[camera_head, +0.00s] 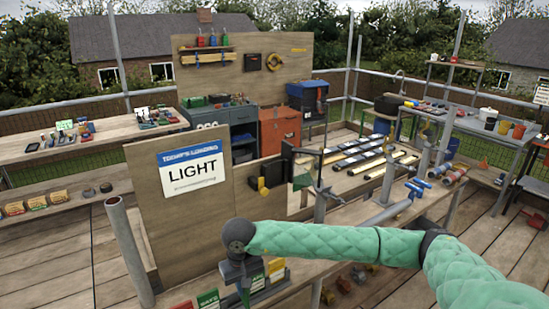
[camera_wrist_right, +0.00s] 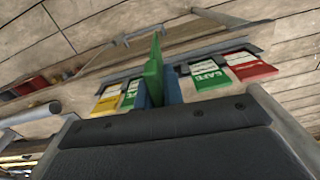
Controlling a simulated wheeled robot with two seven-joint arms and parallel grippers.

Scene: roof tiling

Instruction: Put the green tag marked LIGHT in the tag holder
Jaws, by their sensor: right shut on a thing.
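My right gripper (camera_wrist_right: 157,85) is shut on a green tag (camera_wrist_right: 153,68), seen nearly edge-on between the blue fingers in the wrist view; its lettering cannot be read. In the head view, the right gripper (camera_head: 244,290) points down at the near edge of the bench, among a row of tags. A green tag marked SAFE (camera_wrist_right: 210,79) and a red tag (camera_wrist_right: 250,68) lie on one side of the held tag. A yellow tag (camera_wrist_right: 107,101) and another green tag (camera_wrist_right: 130,92) are on the other side. I cannot make out for certain which fitting is the tag holder. My left gripper is not in view.
A board behind the bench bears a sign reading LIGHT (camera_head: 192,171). A grey upright pipe (camera_head: 128,245) stands left of the gripper. Blue-handled clamps and pipes (camera_head: 390,207) lie on the bench to the right. A metal bar (camera_wrist_right: 165,47) crosses behind the tags in the wrist view.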

